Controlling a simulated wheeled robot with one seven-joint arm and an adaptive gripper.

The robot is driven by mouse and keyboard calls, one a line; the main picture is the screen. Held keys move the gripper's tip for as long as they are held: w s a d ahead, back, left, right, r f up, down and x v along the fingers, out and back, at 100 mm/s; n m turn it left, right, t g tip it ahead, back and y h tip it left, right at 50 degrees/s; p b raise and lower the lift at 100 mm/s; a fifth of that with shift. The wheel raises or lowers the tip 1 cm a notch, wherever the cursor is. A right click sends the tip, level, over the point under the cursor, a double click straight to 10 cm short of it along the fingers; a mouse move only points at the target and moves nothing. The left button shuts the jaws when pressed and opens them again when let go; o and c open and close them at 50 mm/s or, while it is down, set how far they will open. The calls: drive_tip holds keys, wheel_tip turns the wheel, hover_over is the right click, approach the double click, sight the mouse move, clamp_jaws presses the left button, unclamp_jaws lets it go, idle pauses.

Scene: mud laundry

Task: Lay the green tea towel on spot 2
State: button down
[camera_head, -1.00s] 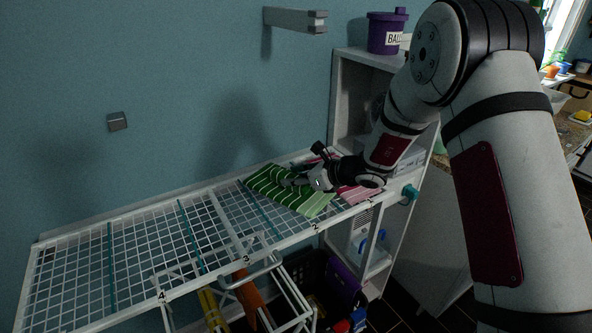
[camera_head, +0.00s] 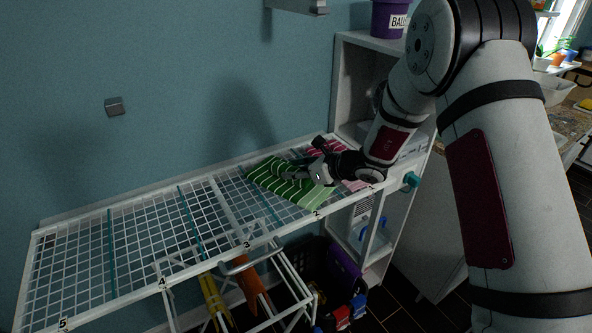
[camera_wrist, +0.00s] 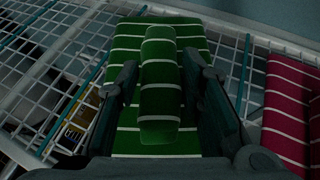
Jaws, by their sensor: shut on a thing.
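The green tea towel (camera_head: 318,196) has pale stripes and lies over the wire rack (camera_head: 140,236) just behind the number 2 on its front rail. My gripper (camera_head: 299,176) is low over the towel, shut on a raised fold of it. In the wrist view my gripper (camera_wrist: 160,78) has a finger on each side of the fold of green towel (camera_wrist: 160,145). The towel's flat part spreads beneath and beyond the fingers, between two teal divider lines. My gripper hides part of the towel in the head view, and I cannot tell whether all of it touches the rack.
A pink striped towel (camera_wrist: 290,110) lies to the right, near number 1. The rack's left part, by numbers 3 to 5, is bare. A white shelf unit (camera_head: 350,85) stands at the right end, and a wall runs behind. A white frame (camera_head: 285,285) stands below the rack.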

drive_tip(key=shift+f, duration=0.4)
drive_tip(key=c, duration=1)
unclamp_jaws()
drive_tip(key=v, duration=1.1)
drive_tip(key=shift+s+d+r, duration=0.1)
drive_tip(key=shift+s+d, duration=0.05)
drive_tip(key=shift+d, duration=0.2)
drive_tip(key=s+r+n+g+h, duration=0.1)
drive_tip(key=s+r+n+g, duration=0.1)
drive_tip(key=s+r+n, duration=0.6)
drive_tip(key=s+r+n+g+h, duration=0.1)
drive_tip(key=s+r+n+g, duration=0.1)
drive_tip(key=s+r+n, duration=0.6)
drive_tip(key=s+d+r+n+t+h, duration=0.2)
drive_tip(key=s+d+n+h, duration=0.6)
drive_tip(key=s+d, duration=0.6)
drive_tip(key=s, duration=0.3)
drive_tip(key=shift+s+n+t, duration=0.25)
drive_tip(key=shift+n+t, duration=0.05)
